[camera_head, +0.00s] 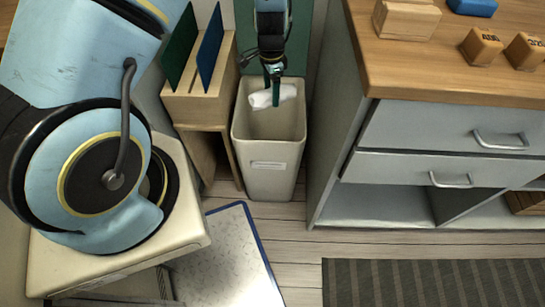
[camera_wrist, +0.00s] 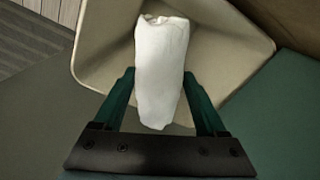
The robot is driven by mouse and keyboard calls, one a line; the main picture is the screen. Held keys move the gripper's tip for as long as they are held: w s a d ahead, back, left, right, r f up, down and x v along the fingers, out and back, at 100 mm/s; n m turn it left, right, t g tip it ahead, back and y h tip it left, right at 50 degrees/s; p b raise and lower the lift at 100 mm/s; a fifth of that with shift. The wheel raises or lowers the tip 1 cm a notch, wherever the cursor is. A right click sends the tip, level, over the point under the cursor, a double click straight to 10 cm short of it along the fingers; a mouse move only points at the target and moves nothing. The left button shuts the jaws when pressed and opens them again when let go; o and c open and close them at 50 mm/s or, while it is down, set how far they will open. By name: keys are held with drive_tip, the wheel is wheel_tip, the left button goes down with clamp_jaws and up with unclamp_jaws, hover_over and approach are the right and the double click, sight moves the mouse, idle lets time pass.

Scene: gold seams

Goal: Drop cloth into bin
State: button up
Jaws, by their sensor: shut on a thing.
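A white rolled cloth (camera_head: 274,96) is held by my gripper (camera_head: 272,84) over the open mouth of a cream bin (camera_head: 268,155). In the wrist view the cloth (camera_wrist: 161,70) lies between the two green fingers of my gripper (camera_wrist: 162,95), which are shut on it. The bin's pale wall and rim (camera_wrist: 95,45) surround the cloth in that view. In the head view the cloth is at about the level of the rim; its exact height is hard to tell. The bin's floor is mostly hidden.
A wooden stand (camera_head: 196,105) with a green and a blue panel is left of the bin. A grey drawer cabinet (camera_head: 430,130) with a wooden top stands to the right. A blue-edged speckled board (camera_head: 225,262) and a striped mat (camera_head: 430,283) lie on the floor in front.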

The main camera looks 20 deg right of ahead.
drive_tip(key=shift+f+b, duration=1.45)
drive_tip(key=shift+f, duration=0.9)
drive_tip(key=o, duration=1.4)
wheel_tip(320, 180, up, 11)
drive_tip(key=shift+f+p, duration=0.1)
drive_tip(key=shift+p, duration=0.2)
